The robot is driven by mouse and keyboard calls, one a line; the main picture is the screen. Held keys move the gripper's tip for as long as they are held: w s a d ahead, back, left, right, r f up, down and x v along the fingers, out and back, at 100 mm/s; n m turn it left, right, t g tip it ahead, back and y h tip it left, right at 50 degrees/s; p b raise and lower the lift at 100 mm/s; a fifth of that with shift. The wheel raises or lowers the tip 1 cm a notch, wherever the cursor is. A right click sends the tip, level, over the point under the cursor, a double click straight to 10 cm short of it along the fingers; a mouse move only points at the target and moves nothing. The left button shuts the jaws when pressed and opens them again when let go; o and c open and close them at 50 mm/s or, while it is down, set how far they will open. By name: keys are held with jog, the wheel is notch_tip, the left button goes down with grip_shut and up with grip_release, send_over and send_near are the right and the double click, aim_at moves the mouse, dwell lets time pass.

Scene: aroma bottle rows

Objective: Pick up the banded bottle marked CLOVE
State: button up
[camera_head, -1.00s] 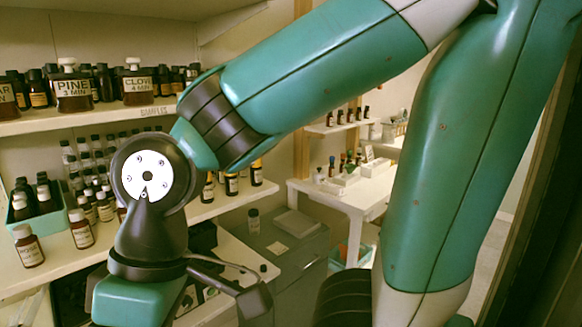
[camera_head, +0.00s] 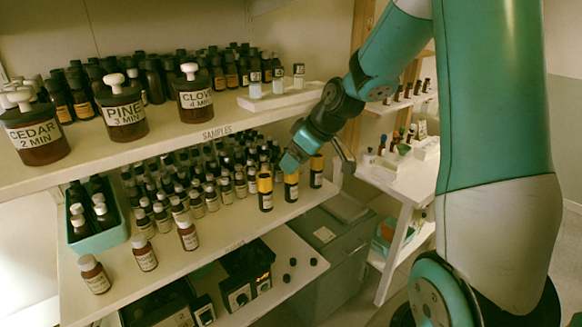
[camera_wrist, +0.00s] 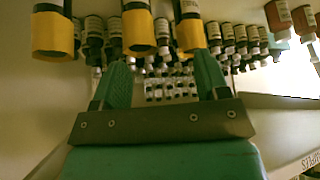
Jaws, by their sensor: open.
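Three dark bottles with yellow bands stand in a row at the right front of the lower shelf: a left one (camera_head: 265,192), a middle one (camera_head: 291,187) and a right one (camera_head: 316,172). Their small labels are too small to read, so I cannot tell which says CLOVE. My gripper (camera_head: 291,163) is at the tops of these bottles, partly covering the middle one. In the wrist view, which looks upside down, my gripper (camera_wrist: 163,70) is open with nothing held between its fingers. The banded bottles (camera_wrist: 138,30) line the top of that view.
The upper shelf bears large jars, including one marked CLOVE 4 MIN (camera_head: 194,95) without a visible yellow band. Many small bottles (camera_head: 212,195) crowd behind and left of the banded ones. A teal bin (camera_head: 105,240) stands far left. The upper shelf edge (camera_head: 215,133) overhangs.

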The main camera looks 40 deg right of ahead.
aim_at(291, 184)
jog(key=shift+w+d+f+p, duration=0.1)
jog(key=shift+w+f+p, duration=0.55)
jog(key=shift+f, duration=0.45)
jog(key=shift+w+d+f+p, duration=0.1)
jog(key=shift+w+f+p, duration=0.4)
jog(key=shift+w+f, duration=0.4)
jog(key=shift+w+d+f+p, duration=0.1)
jog(key=shift+w+f+p, duration=0.5)
jog(key=shift+f, duration=0.65)
jog(key=c, duration=1)
